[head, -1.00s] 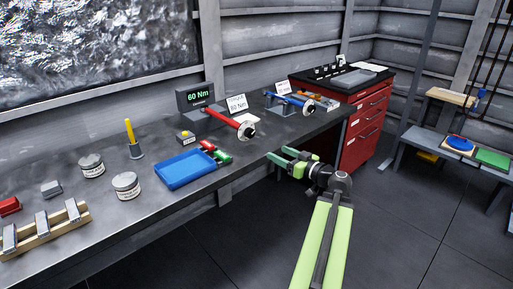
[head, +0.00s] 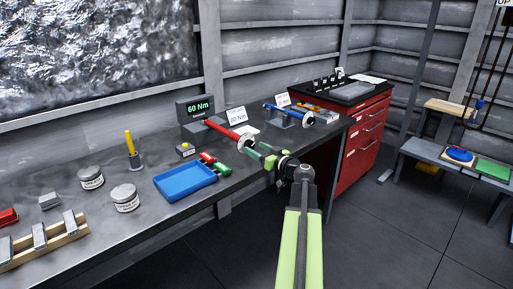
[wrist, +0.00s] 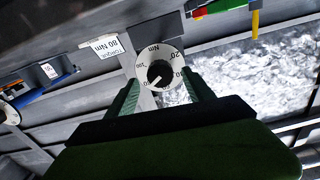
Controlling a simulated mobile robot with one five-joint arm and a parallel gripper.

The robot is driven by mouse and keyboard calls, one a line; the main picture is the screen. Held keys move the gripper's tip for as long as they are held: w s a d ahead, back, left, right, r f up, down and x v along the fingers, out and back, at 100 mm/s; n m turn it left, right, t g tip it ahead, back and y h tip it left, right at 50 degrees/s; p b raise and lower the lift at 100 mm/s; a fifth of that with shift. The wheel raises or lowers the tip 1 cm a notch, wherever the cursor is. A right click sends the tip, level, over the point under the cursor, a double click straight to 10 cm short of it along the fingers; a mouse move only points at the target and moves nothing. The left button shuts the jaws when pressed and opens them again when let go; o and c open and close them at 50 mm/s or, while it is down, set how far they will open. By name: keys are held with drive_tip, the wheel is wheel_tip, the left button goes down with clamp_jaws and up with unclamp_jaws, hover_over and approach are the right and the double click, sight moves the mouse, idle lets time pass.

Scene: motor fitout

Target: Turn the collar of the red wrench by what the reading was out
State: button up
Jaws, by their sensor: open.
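The red wrench (head: 222,131) sits in the tester (head: 195,110), whose display reads 60 Nm in green. Its handle points toward the bench's front edge and ends in a pale round collar (head: 244,141). In the wrist view the collar (wrist: 160,66) shows as a white dial with numbers and a dark centre. My gripper (head: 260,154) is open at the collar's end of the wrench. In the wrist view its green fingers (wrist: 162,90) stand on either side of the collar's lower part; whether they touch it I cannot tell.
A card (head: 236,116) reading 80 Nm stands behind the wrench. A blue wrench (head: 290,114) lies on a stand to the right. A blue tray (head: 185,181) and red and green pieces (head: 216,164) lie left of my gripper. A red cabinet (head: 362,140) stands right.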

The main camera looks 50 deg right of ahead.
drive_tip(key=shift+w, duration=0.75)
